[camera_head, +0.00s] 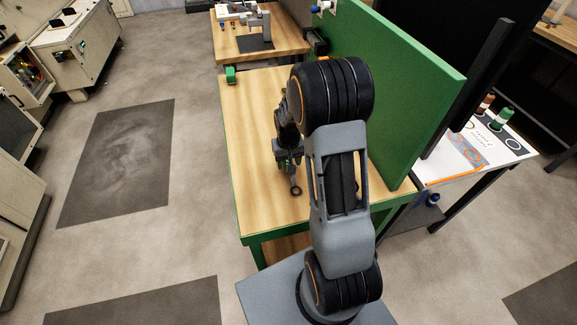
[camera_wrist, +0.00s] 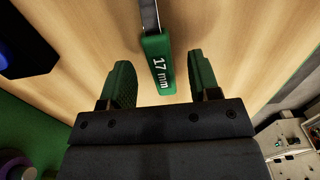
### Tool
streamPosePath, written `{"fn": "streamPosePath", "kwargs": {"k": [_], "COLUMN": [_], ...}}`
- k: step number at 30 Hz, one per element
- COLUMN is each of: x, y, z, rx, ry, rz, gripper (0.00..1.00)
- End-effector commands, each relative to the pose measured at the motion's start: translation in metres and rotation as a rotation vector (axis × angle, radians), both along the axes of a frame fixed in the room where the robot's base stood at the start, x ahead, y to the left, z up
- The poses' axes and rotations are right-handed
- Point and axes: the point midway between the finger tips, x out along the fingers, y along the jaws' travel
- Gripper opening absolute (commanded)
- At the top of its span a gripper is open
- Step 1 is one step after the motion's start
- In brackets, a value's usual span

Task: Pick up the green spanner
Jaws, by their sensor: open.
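The green spanner (camera_wrist: 158,66) lies on the wooden bench top, with a green grip marked "17 mm" and a grey metal shaft running off the top of the wrist view. In the head view its dark ring end (camera_head: 295,190) shows just below my gripper (camera_head: 289,157), which hides most of the rest. In the wrist view my gripper (camera_wrist: 159,62) is open, with one green-padded finger on each side of the green grip. I see a gap between the spanner and both fingers. I cannot tell the exact height above the bench.
The wooden bench (camera_head: 250,190) has a green upright panel (camera_head: 400,90) along its right side. A small green object (camera_head: 231,75) sits at its far left corner. A side table (camera_head: 490,150) with spools stands beyond the panel. The bench's left half is mostly clear.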

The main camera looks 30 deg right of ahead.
Motion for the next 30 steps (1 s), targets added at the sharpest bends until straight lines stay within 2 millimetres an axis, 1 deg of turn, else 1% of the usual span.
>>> {"fn": "streamPosePath", "kwargs": {"k": [3, 6, 15, 30], "x": [0.000, 0.000, 0.000, 0.000], "y": [0.000, 0.000, 0.000, 0.000], "z": [-0.014, -0.021, -0.024, -0.024], "rx": [0.001, 0.000, 0.000, 0.000], "ry": [0.003, 0.001, 0.000, -0.001], "rz": [0.000, 0.000, 0.000, 0.000], "gripper": [0.56, 0.56, 0.55, 0.08]}}
